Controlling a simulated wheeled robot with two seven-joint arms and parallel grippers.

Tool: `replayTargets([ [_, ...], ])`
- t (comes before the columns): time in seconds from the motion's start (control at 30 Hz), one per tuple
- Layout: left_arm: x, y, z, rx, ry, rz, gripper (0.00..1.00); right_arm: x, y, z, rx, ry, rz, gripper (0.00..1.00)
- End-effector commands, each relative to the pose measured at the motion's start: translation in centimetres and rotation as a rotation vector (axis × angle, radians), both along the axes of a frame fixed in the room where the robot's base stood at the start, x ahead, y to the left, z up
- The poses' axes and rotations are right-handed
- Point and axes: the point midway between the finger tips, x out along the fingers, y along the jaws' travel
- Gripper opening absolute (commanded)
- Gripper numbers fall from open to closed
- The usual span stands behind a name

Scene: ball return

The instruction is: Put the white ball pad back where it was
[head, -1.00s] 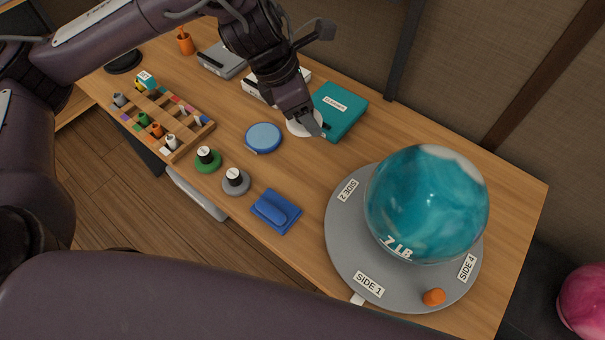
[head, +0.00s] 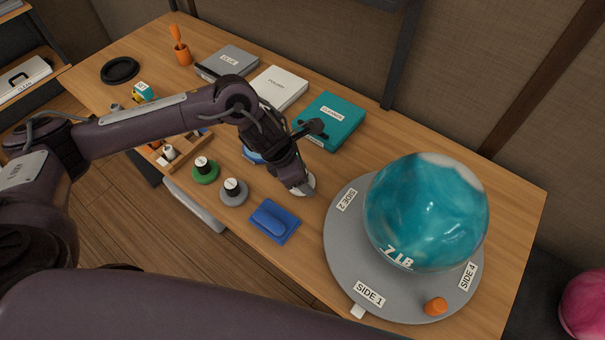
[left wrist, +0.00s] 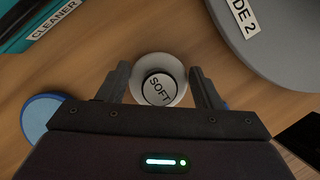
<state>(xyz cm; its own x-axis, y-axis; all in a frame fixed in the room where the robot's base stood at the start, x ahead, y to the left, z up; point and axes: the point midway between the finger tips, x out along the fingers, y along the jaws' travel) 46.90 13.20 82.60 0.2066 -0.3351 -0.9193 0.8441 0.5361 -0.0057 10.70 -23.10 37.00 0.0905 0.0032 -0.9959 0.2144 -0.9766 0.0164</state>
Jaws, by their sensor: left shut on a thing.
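The white ball pad (left wrist: 163,72) is a round white disc with a dark-sided knob labelled SOFT. In the head view its white rim (head: 310,184) shows beside my left gripper (head: 303,191), which hides most of it. My left gripper (left wrist: 160,88) is shut on this pad, with one finger on each side of the knob. It is over the table between the blue cloth block and the teal box. I cannot tell whether the pad touches the table. A green pad (head: 205,172) and a grey pad (head: 234,192) with black knobs stand to the left. My right gripper is not in view.
The teal ball (head: 425,210) rests on a grey turntable (head: 343,240) to the right. The teal CLEANER box (head: 335,118) is behind. A blue disc (head: 252,156) and blue block (head: 274,221) are nearby. A wooden tray (head: 190,147) is partly hidden by my arm.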

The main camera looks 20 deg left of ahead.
Motion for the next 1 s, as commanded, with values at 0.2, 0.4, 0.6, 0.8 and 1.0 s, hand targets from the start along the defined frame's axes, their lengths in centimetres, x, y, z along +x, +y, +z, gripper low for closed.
replayTargets([
  [0.2, 0.04, 0.0, -0.6, 0.0, -0.001, 0.0, 0.41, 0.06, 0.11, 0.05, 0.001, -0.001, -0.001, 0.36],
  [0.4, 0.03, -0.01, -0.89, 0.0, -0.001, 0.0, 0.41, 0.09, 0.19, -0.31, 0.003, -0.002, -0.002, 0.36],
  [0.6, 0.03, 0.0, -0.78, 0.0, -0.001, 0.0, 0.81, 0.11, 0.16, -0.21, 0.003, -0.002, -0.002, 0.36],
  [0.8, 0.03, 0.0, -0.77, 0.0, -0.001, 0.0, 0.81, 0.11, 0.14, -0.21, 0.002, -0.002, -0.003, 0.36],
  [1.0, -0.01, 0.18, -0.04, 0.0, -0.003, 0.0, 0.81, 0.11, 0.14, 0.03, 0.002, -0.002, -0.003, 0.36],
])
